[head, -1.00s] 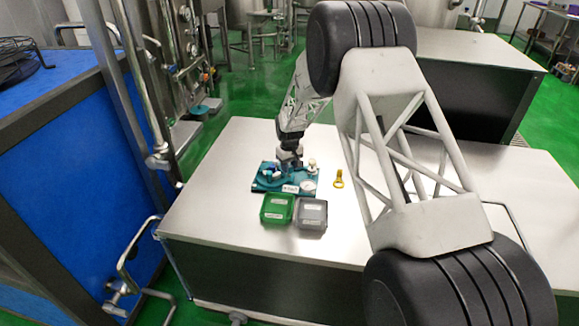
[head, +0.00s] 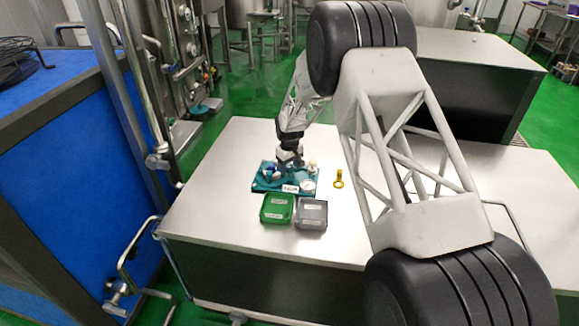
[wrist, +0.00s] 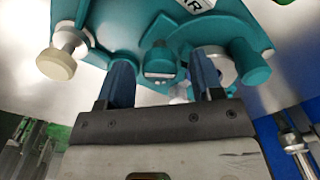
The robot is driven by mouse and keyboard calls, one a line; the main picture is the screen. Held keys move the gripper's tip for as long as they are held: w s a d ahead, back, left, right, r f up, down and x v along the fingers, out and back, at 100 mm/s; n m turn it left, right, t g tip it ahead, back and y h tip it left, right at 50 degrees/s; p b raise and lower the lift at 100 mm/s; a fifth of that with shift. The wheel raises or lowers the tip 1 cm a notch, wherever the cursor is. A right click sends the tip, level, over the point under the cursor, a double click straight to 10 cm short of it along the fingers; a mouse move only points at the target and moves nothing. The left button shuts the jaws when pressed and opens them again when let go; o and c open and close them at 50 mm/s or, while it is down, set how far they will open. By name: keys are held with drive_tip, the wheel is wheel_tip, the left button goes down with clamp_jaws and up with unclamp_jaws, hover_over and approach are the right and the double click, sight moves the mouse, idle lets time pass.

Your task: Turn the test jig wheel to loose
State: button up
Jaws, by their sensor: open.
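The teal test jig (head: 268,187) lies on the steel table, with a white label on its front edge. My gripper (wrist: 163,78) is over the jig, its two blue fingers apart and pointing at it. A teal part with a dark and silver end (wrist: 160,62) shows between the fingers, and I see no grip on it. A round silver part (wrist: 222,66) is partly hidden behind the right finger in the wrist view. A beige knob (wrist: 56,64) stands at the left there. I cannot tell clearly which part is the wheel or how it is turned.
A green bin (head: 277,208) and a grey bin (head: 311,213) stand just in front of the jig. A yellow ring-ended piece (head: 339,179) lies to its right. The steel table (head: 215,180) is clear to the left of the jig.

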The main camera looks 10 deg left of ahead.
sight(290, 167)
drive_tip(key=shift+r, duration=0.15)
drive_tip(key=shift+r, duration=3.75)
drive_tip(key=shift+d+r, duration=0.1)
